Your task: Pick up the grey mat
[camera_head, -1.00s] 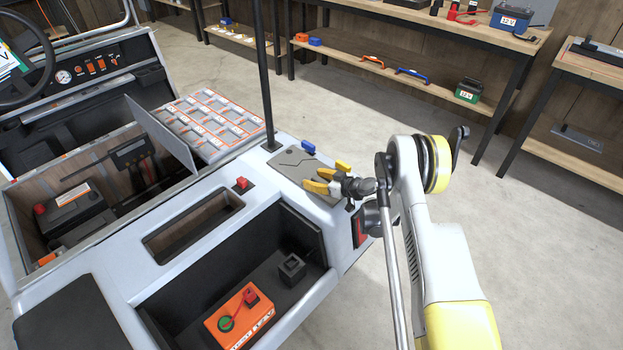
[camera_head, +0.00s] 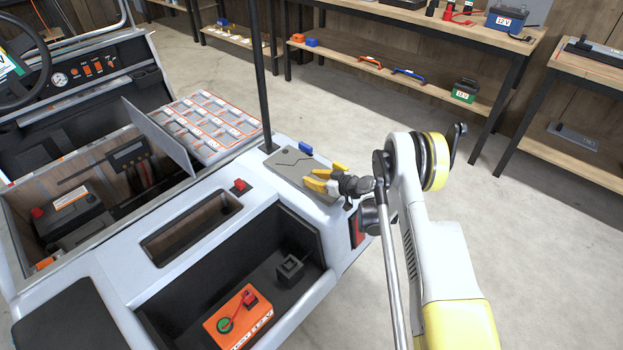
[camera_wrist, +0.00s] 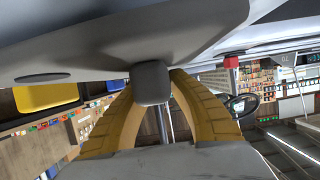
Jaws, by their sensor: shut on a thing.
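The grey mat (camera_head: 284,171) is a thin flat sheet with a thin dark line on it. It is at the rear corner of the white cart body, by the foot of the black post. My gripper (camera_head: 328,179), with yellow fingers, is shut on the mat's right-hand side. In the wrist view the mat (camera_wrist: 190,160) fills the bottom edge, at the tips of the two yellow fingers. I cannot tell how far the mat is above the cart surface.
The black post (camera_head: 264,80) rises close beside the mat. A small blue block (camera_head: 305,148) is just behind it, and a red knob (camera_head: 240,186) is to the left. An open bay holds an orange box (camera_head: 238,317). Shelves stand behind, across clear floor.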

